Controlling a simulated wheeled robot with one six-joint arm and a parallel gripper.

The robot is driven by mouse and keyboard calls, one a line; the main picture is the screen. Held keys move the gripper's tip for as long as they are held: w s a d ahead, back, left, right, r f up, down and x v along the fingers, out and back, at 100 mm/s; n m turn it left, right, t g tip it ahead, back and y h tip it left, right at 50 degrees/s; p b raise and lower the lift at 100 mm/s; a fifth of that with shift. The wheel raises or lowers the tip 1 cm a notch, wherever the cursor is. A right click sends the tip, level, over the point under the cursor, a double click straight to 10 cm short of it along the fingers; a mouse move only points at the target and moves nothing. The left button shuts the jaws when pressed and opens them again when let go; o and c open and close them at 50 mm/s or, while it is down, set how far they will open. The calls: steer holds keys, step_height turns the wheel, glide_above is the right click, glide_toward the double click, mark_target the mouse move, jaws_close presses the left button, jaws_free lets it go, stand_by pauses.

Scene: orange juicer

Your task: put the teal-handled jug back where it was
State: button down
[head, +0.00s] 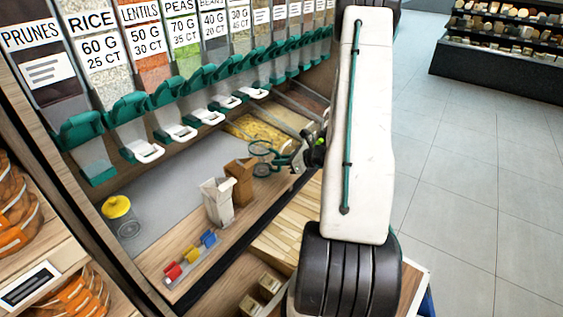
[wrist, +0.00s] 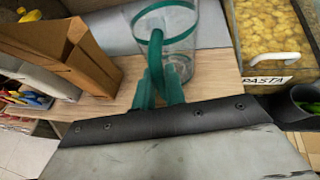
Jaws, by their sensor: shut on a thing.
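The clear jug with teal rim bands and a teal handle (wrist: 190,28) is straight ahead of my gripper in the wrist view. My gripper's teal fingers (wrist: 160,88) are shut on its handle at the near side.
A brown paper bag (head: 240,181) and a white one (head: 217,203) stand left of the jug. A pasta bin (wrist: 268,38) is close on its right. Teal dispensers (head: 130,112) line the back.

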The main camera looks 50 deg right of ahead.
steer(key=shift+f, duration=0.35)
steer(key=shift+f, duration=0.15)
steer(key=c, duration=1.5)
jaws_free()
steer(key=shift+o, duration=0.2)
